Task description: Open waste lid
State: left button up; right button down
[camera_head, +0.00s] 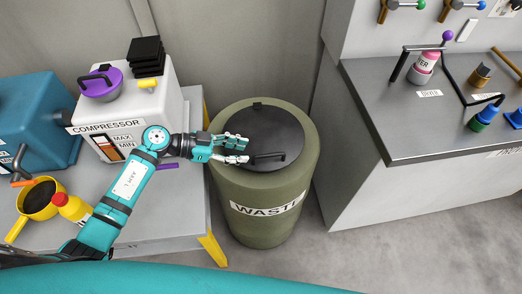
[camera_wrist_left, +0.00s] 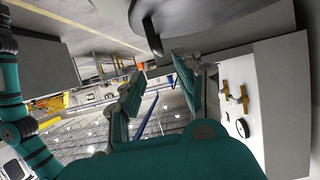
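The olive-green waste bin (camera_head: 262,205), labelled WASTE, stands between the left table and the right counter. Its round dark lid (camera_head: 262,125) lies flat and closed on top, with a dark handle (camera_head: 270,160) on the near side and a small hinge-like piece at the back. My left gripper (camera_head: 246,149) is over the lid's left part, fingers pointing right, just left of the handle. In the left wrist view its fingers (camera_wrist_left: 158,70) are apart with nothing between them. There the lid (camera_wrist_left: 205,12) and the handle (camera_wrist_left: 152,36) show at the top, beyond the fingertips. My right gripper is not in view.
The grey counter (camera_head: 400,125) stands close on the bin's right. A wall is behind. Floor is clear at front right.

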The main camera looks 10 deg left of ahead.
aim_at(268, 154)
pick_arm(q)
jog(key=x, duration=0.6)
jog(key=shift+w+d+f, duration=0.1)
jog(key=shift+d+f, duration=0.05)
jog(key=shift+d, duration=0.2)
grip_shut()
